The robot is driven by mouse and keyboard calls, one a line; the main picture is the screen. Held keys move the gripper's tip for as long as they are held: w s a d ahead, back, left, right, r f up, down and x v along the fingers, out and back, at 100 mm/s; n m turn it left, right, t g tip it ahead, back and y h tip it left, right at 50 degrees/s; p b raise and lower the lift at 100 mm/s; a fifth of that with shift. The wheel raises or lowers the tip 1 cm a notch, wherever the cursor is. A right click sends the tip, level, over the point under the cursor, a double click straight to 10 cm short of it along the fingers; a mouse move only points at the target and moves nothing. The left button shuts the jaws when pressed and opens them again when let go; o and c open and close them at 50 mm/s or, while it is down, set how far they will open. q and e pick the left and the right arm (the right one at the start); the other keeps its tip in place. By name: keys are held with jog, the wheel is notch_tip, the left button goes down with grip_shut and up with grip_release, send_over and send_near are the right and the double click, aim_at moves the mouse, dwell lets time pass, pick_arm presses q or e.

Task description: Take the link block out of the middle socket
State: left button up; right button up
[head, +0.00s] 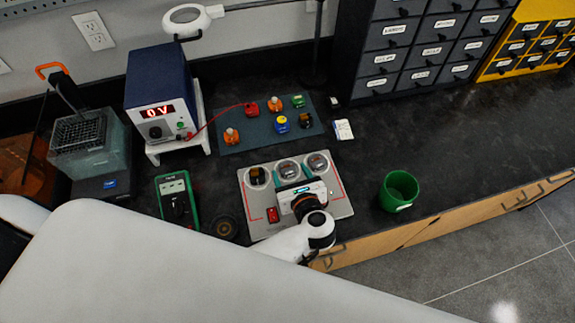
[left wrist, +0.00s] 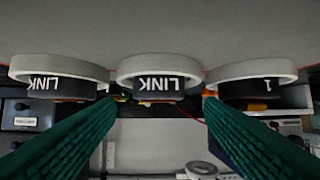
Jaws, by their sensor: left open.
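The grey socket board (head: 337,208) lies on the bench with three round sockets along its far edge. The middle socket (head: 289,169) is partly behind my left gripper (head: 294,183) in the head view. In the left wrist view, the middle link block (left wrist: 158,84) sits in its pale ring, its LINK label upside down. My left gripper's green fingers (left wrist: 158,108) are open, one on each side of that block and apart from it. Another link block (left wrist: 62,86) is in the left ring there, and a block marked 1 (left wrist: 245,88) in the right ring. My right gripper is not in view.
A green cup (head: 399,190) stands right of the board. A green multimeter (head: 177,200) and a dark round dish (head: 223,227) are at its left. A mat (head: 263,137) with several coloured parts lies behind; a power supply (head: 160,85) reads 0 V.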

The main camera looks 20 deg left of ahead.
aim_at(287, 170)
pick_arm(q)
jog(key=shift+x, duration=1.2)
jog(key=shift+w+f, duration=0.15)
jog(key=shift+c, duration=1)
jog(key=c, duration=0.9)
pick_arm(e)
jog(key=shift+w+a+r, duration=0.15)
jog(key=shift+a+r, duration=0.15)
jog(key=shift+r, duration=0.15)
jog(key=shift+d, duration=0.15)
